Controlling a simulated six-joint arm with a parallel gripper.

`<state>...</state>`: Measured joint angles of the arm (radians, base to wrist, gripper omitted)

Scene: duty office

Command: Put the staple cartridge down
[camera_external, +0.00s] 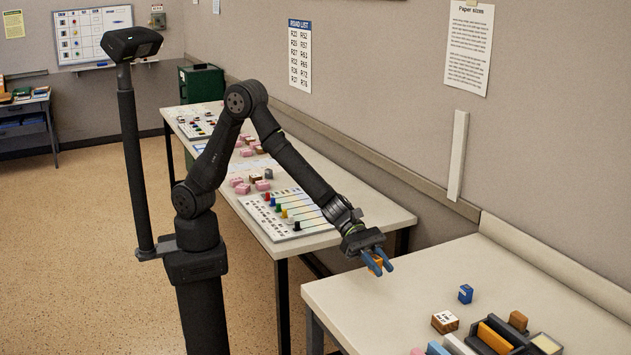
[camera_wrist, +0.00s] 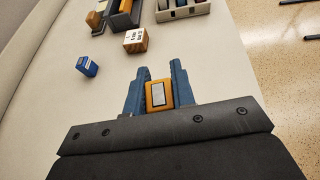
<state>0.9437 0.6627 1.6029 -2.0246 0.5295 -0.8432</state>
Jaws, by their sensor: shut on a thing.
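The staple cartridge appears to be the small orange block with a pale label (camera_wrist: 158,94), held between the blue fingers of my gripper (camera_wrist: 156,88) in the wrist view. In the external view my gripper (camera_external: 377,262) is shut on the same orange block (camera_external: 375,265), above the near left corner of the right-hand table (camera_external: 400,296). The block's lower side is hidden, and its height above the table is hard to tell.
A blue box (camera_external: 465,293) and a brown box with a white printed top (camera_external: 445,322) stand on the table. The table left of these boxes is bare. A second table (camera_external: 385,213) with a board of coloured pieces stands behind.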

